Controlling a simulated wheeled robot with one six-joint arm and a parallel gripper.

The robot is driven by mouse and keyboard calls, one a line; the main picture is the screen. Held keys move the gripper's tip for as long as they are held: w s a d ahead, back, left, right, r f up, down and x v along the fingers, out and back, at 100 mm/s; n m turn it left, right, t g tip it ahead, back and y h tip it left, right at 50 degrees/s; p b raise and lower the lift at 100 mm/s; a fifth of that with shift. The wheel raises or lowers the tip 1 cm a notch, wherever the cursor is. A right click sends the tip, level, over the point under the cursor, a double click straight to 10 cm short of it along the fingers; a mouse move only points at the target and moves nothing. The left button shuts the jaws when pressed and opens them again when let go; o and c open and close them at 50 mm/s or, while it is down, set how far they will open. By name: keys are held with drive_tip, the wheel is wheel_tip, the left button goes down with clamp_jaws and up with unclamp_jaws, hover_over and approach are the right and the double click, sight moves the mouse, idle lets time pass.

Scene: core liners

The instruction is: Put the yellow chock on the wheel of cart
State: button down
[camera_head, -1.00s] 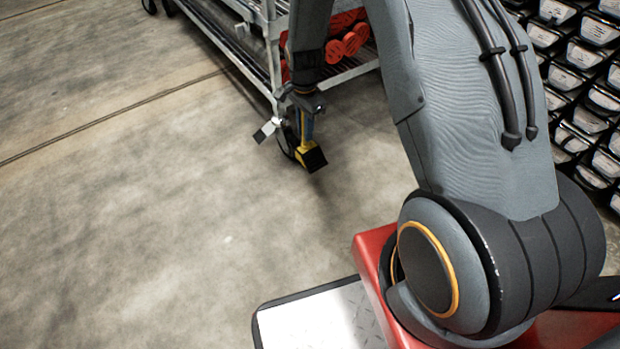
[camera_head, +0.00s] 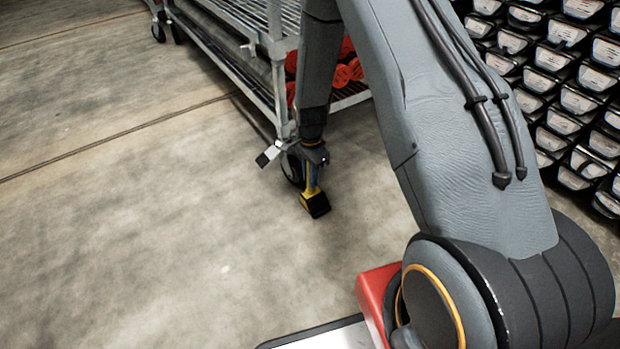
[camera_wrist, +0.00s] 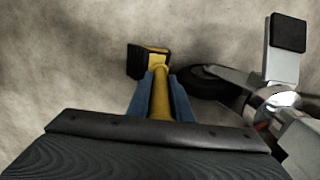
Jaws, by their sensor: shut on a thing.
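The yellow chock (camera_head: 308,199) has a black face and a yellow handle. It is low by the floor, just right of the cart's near wheel (camera_head: 290,168). My gripper (camera_head: 312,178) is shut on the chock's handle, its blue fingers pointing down. In the wrist view the chock (camera_wrist: 154,62) is beyond the blue fingers (camera_wrist: 160,100), and the dark wheel (camera_wrist: 200,82) is to its right, with a small gap at most. I cannot tell whether the chock touches the wheel or the floor. The cart (camera_head: 228,52) is a grey metal rack; my arm hides part of it.
A metal brake pedal with a black pad (camera_head: 268,157) juts out left of the wheel; it also shows in the wrist view (camera_wrist: 287,35). Red-ended cores (camera_head: 347,73) lie on the cart's shelf. Stacked black trays (camera_head: 550,85) stand right. The floor left is clear.

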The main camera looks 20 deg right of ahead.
drive_tip(key=c, duration=1.6)
unclamp_jaws()
wheel_tip(320, 180, up, 12)
drive_tip(key=p, duration=0.6)
drive_tip(key=shift+a+r, duration=0.1)
drive_tip(key=shift+r, duration=0.1)
drive_tip(key=s+a+r+n, duration=0.55)
drive_tip(key=a+r, duration=0.25)
drive_tip(key=r, duration=0.2)
drive_tip(key=s+a+r+n, duration=0.4)
drive_tip(key=s+a+r, duration=0.2)
drive_tip(key=a+r, duration=0.3)
drive_tip(key=s+a+r+n, duration=0.1)
drive_tip(key=s+r+n, duration=0.3)
drive_tip(key=s, duration=0.4)
drive_tip(key=s+a+r+n+y, duration=0.1)
drive_tip(key=s+r+n, duration=0.3)
drive_tip(key=s, duration=0.5)
drive_tip(key=s+a+r+n, duration=0.1)
drive_tip(key=s+r+n, duration=0.3)
drive_tip(key=s, duration=0.4)
drive_tip(key=shift+s+a+r+n, duration=0.1)
drive_tip(key=shift+s+a+n, duration=0.15)
drive_tip(key=shift+s, duration=0.05)
